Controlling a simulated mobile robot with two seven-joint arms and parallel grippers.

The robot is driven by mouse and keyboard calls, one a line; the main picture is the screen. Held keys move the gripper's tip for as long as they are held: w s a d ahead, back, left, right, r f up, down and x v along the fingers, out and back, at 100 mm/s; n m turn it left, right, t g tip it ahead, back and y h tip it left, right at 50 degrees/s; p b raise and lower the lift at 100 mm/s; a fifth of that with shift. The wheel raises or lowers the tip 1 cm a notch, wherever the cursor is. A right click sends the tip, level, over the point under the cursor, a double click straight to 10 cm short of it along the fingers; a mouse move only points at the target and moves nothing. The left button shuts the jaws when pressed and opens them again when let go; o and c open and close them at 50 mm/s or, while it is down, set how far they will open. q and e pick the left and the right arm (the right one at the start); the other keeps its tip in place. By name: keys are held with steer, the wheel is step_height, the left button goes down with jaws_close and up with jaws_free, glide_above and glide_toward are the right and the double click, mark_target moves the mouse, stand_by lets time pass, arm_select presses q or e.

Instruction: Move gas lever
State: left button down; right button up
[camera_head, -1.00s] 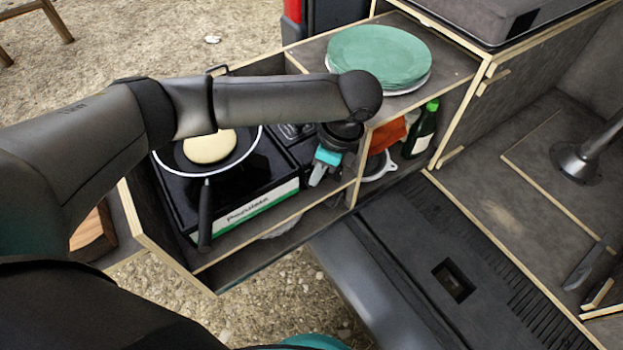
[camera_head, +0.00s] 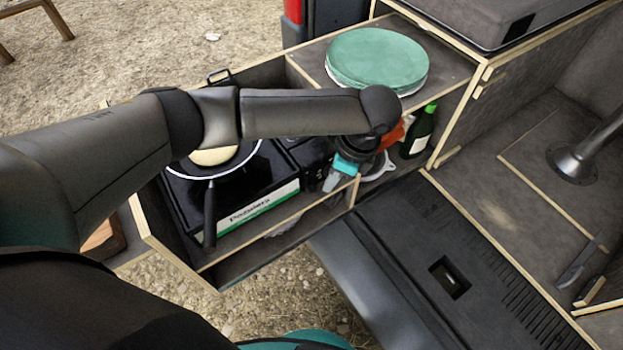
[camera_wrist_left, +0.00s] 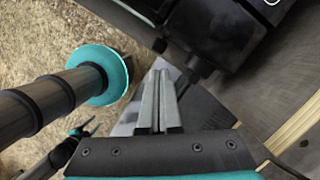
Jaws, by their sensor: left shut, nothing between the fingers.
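The black gas stove (camera_head: 232,213) sits in the pull-out box, with a white and green label on its front. In the wrist view its dark body (camera_wrist_left: 225,30) fills the top right, with a short dark knob-like part (camera_wrist_left: 200,67) jutting out; I cannot tell if this is the gas lever. My left gripper (camera_head: 331,181) points down at the stove's right end, partly hidden by its own arm. In the wrist view the left gripper (camera_wrist_left: 160,88) is shut and empty, fingertips near that part; contact is unclear. A small dark shape in the wrist view may be my right gripper (camera_wrist_left: 76,138).
A pan (camera_head: 210,172) with a pancake (camera_head: 213,156) stands on the stove, its handle toward the front. Green plates (camera_head: 377,58) are stacked on the shelf behind. A green bottle (camera_head: 419,131) stands in the right compartment. The wooden box edge (camera_head: 285,222) runs along the front.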

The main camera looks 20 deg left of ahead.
arm_select(q)
steer(key=p+v, duration=0.3)
steer(key=v, duration=1.2)
